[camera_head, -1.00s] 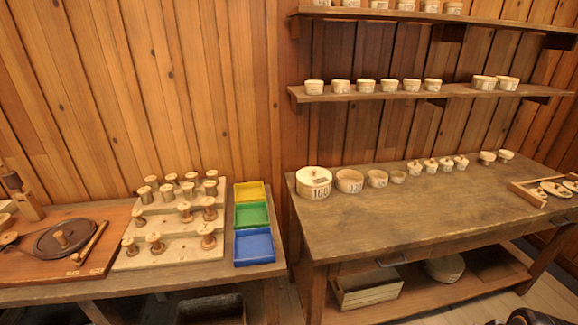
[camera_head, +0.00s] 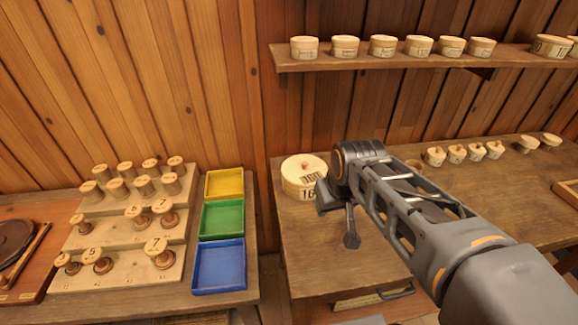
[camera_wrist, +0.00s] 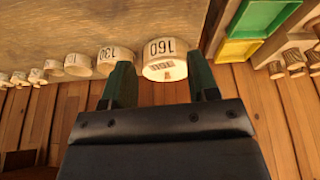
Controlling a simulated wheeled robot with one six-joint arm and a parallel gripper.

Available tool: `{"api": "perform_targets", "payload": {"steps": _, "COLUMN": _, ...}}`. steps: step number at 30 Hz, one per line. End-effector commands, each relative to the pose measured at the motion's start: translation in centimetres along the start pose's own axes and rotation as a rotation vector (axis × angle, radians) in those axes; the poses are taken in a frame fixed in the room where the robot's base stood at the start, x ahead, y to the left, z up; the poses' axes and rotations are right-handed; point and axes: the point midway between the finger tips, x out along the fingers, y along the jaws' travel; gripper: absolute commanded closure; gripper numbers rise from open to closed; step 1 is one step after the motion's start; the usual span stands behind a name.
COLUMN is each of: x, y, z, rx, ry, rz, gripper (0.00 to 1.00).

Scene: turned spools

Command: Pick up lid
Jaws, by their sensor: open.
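A round pale wooden box marked 160 (camera_head: 297,190) stands at the left end of the right workbench, with a knobbed lid (camera_head: 306,165) on top. In the wrist view the box (camera_wrist: 160,48) and its lid (camera_wrist: 165,70) show beyond the fingers, in the gap between them. My gripper (camera_head: 338,215) is just right of the box in the head view, and partly covers its right side. In the wrist view my gripper (camera_wrist: 162,84) has its two green-grey fingers apart with nothing between them. I cannot tell whether a finger touches the box.
Smaller boxes marked 130 (camera_wrist: 110,58) and 10-something (camera_wrist: 78,64) stand in a row beside it. Several small lidded pots (camera_head: 456,153) stand farther right. A shelf (camera_head: 420,64) with boxes hangs above. Yellow, green and blue trays (camera_head: 218,276) lie left, across a gap.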

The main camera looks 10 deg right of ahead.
Motion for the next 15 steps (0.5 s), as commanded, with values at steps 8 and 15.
{"api": "perform_targets", "payload": {"steps": 8, "x": 1.2, "y": 0.7, "z": -12.3, "rx": -0.217, "ry": -0.024, "rz": -0.008, "gripper": 0.46}}
{"api": "perform_targets", "payload": {"steps": 15, "x": 3.7, "y": 0.9, "z": -19.8, "rx": -0.374, "ry": -0.035, "rz": -0.016, "gripper": 0.46}}
